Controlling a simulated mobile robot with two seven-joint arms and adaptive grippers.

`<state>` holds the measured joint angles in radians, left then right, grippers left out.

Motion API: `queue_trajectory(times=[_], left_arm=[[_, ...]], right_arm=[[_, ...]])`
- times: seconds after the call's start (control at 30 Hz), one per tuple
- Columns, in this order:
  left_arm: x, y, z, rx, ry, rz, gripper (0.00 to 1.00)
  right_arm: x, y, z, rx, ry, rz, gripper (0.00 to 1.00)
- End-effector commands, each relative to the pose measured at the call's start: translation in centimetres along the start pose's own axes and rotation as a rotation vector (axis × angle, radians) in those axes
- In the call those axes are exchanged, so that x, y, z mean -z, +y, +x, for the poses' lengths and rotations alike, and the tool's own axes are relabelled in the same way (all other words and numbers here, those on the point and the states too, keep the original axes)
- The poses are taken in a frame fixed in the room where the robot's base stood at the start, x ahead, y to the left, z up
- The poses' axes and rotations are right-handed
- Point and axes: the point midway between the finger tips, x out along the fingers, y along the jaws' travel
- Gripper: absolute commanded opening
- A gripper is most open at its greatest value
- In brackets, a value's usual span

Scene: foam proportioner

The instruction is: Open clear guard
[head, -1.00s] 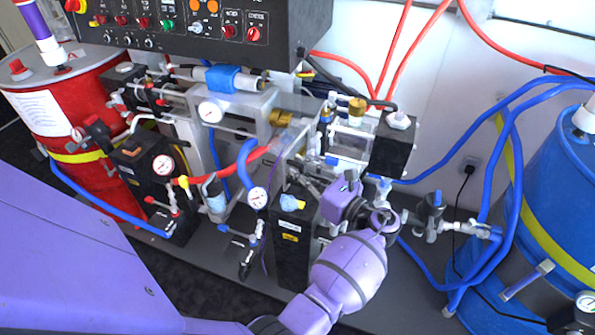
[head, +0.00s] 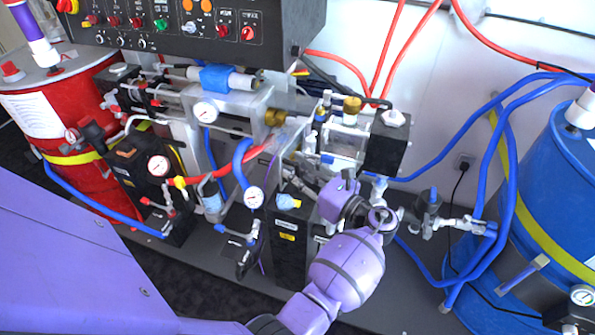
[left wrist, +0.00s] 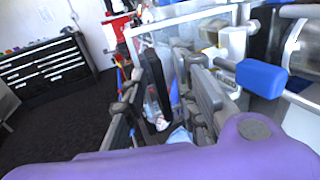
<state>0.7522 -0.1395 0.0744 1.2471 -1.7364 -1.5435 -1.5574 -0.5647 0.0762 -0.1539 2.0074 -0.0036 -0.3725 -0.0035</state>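The clear guard (head: 287,137) looks like a see-through panel in the middle of the machine, left of the clear-walled box (head: 346,142). In the left wrist view a clear pane (left wrist: 185,27) with a pale edge stands just beyond the fingers. My left gripper (head: 298,183) is in front of and below the panel, its fingers partly hidden among fittings. In the left wrist view the left gripper (left wrist: 170,100) has its two grey fingers apart, with no held object visible between them. I cannot tell whether a finger touches the pane. My right gripper is not in view.
A black control box (head: 200,30) overhangs the machine. Gauges, blue hoses and a black block (head: 387,143) crowd around the gripper. A red drum (head: 60,120) stands left and a blue drum (head: 550,190) right. A dark drawer cabinet (left wrist: 45,72) stands beyond open floor.

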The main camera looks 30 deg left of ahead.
Motion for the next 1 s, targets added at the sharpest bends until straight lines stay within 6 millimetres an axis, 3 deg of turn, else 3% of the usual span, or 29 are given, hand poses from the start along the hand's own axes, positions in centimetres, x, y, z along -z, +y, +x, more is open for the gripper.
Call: queue_trajectory(times=[0.6,1.0], left_arm=[[0.0,-0.1,-10.8,0.003,0.002,0.001,0.27],[0.0,0.0,-11.9,0.001,0.000,-0.001,0.27]], right_arm=[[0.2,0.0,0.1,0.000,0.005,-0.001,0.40],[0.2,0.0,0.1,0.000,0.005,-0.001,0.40]])
